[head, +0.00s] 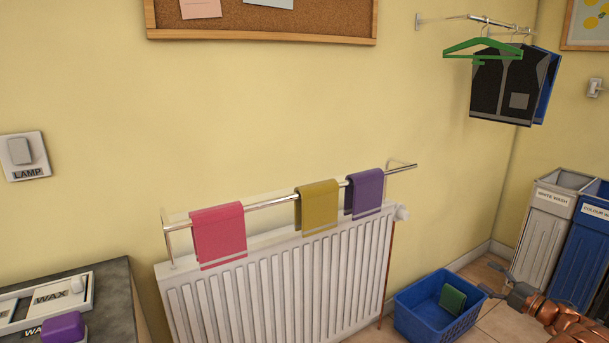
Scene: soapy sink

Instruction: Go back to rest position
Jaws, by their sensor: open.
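My gripper (491,279) is at the lower right of the head view, at the end of my copper-coloured arm. Its fingers are apart and nothing shows between them. It appears just right of a blue basket (413,323) on the floor; I cannot tell the exact gap between them. A green folded cloth (453,300) is in the basket.
A white radiator (285,290) stands against the wall under a rail with pink (218,235), mustard (317,207) and purple (364,193) cloths. A grey bin (541,235) and a blue bin (585,260) stand at right. A dark counter (122,300) is at left.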

